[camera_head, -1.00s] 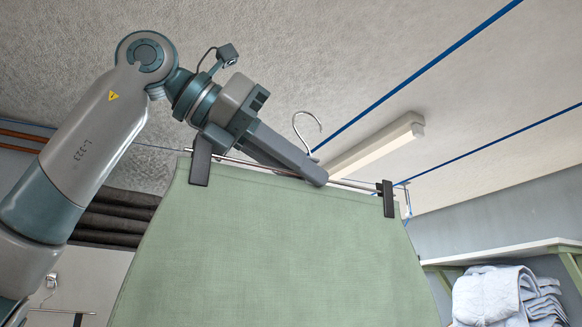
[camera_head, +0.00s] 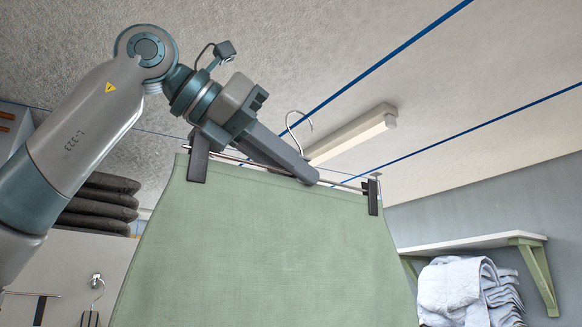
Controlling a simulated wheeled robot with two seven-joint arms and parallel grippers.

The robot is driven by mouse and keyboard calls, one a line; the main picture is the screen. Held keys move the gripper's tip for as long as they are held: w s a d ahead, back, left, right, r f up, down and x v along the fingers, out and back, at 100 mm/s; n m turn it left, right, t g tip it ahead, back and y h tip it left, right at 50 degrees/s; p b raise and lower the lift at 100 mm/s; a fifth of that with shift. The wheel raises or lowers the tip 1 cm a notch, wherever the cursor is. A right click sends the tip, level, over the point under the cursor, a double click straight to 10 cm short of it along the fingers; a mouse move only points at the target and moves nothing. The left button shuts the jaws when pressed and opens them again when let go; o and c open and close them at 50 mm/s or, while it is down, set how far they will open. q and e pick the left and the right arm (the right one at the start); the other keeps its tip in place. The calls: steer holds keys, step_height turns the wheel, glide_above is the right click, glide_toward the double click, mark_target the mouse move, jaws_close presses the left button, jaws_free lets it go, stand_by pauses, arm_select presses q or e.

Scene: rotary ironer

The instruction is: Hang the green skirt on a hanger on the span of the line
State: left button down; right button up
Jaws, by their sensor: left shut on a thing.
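The green skirt (camera_head: 265,245) hangs from a metal clip hanger (camera_head: 340,184), held by a dark clip near each upper corner. The hanger's hook (camera_head: 298,125) points up. My left gripper (camera_head: 308,177) is shut on the hanger near its middle, just below the hook; its fingers hide part of the bar. A blue line (camera_head: 390,56) crosses the view from the upper right down toward the hook. In the picture the hook overlaps this line; I cannot tell whether they touch. My right gripper is not in view.
A second blue line (camera_head: 480,125) runs farther right. A ceiling lamp (camera_head: 350,138) is behind the hook. A shelf (camera_head: 470,243) with folded pale towels (camera_head: 460,290) below it is at right. Dark folded cloths (camera_head: 100,205) and another hanger (camera_head: 97,290) are at left.

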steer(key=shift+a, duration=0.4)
